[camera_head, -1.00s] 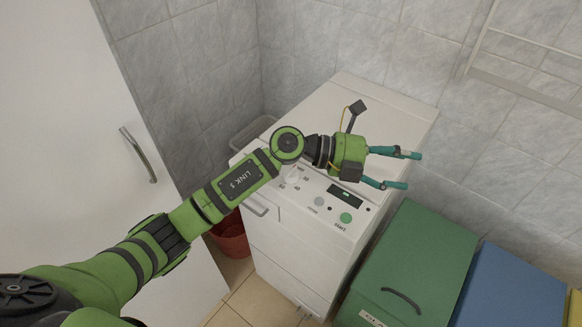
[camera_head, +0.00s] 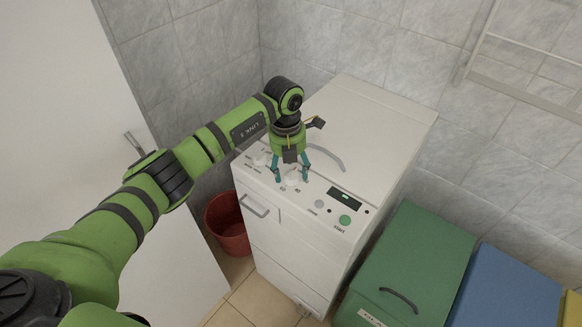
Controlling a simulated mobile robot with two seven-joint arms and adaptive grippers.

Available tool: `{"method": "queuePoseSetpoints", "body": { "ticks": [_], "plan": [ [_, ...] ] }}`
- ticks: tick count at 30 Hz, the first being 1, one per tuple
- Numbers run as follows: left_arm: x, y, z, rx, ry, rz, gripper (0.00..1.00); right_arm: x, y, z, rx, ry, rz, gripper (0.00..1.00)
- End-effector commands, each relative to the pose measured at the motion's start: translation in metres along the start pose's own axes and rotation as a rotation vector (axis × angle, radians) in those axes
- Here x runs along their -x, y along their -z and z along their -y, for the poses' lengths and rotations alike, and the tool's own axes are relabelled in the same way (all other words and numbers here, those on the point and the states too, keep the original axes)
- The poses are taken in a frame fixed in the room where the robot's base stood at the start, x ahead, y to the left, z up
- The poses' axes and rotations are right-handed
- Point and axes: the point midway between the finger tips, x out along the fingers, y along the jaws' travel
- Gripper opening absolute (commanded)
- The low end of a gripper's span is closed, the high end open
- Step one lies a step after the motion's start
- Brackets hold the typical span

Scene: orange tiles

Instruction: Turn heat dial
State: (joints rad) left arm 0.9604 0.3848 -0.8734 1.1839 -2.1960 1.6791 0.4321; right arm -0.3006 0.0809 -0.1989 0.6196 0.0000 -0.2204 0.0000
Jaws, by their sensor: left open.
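The white washing machine (camera_head: 365,115) stands in the corner, its control panel along the front top edge. A pale round dial (camera_head: 292,177) with small marks around it sits on the panel, left of the dark display. It appears to be the heat dial, though its marks are too small to read surely. My left gripper (camera_head: 292,181) points down over it, open, with one teal finger on each side of the dial. I cannot tell whether the fingers touch it. My right gripper is not in view.
Another dial (camera_head: 261,159) lies left on the panel. A grey button (camera_head: 319,204) and a green start button (camera_head: 345,220) lie to the right. A red bucket (camera_head: 229,225) stands left of the machine; green (camera_head: 420,255) and blue (camera_head: 510,288) bins stand right.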

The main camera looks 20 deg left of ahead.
Motion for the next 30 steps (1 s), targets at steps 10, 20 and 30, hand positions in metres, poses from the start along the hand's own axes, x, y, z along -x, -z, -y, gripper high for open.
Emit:
{"method": "queuePoseSetpoints", "body": {
  "ticks": [10, 20, 30],
  "plan": [
    [-0.016, 0.000, 0.001, -0.001, 0.002, 0.002, 0.63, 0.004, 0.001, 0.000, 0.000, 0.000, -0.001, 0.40],
    [-0.015, 0.000, 0.001, -0.001, 0.002, 0.001, 0.07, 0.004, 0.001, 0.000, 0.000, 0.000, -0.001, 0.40],
    [-0.017, 0.000, 0.000, -0.043, 0.001, -0.001, 0.07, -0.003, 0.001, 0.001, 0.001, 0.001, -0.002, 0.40]
  ]
}}
